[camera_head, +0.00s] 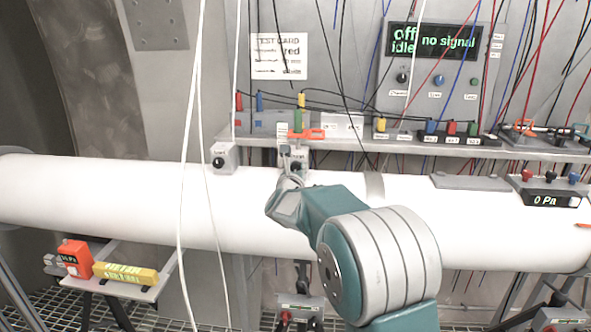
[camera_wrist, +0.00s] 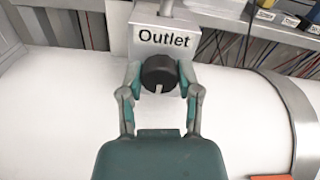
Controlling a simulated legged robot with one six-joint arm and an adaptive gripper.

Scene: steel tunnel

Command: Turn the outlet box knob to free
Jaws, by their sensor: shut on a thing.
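The outlet box (camera_wrist: 167,38) is a grey box labelled "Outlet", on top of the white pipe. Its black round knob (camera_wrist: 160,70) faces the wrist camera, with a pale mark at its lower edge. My gripper (camera_wrist: 160,80) is shut on the knob, one finger on each side. In the head view the gripper (camera_head: 291,177) reaches the box on the pipe, and my wrist partly hides the box and knob. The setting words around the knob cannot be read.
The long white pipe (camera_head: 120,190) crosses the scene. A shelf (camera_head: 400,143) with coloured connectors runs behind it. A panel display (camera_head: 434,42) reads "off idle no signal". White cables (camera_head: 190,110) hang at left. Another small box with a knob (camera_head: 222,158) sits left on the pipe.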

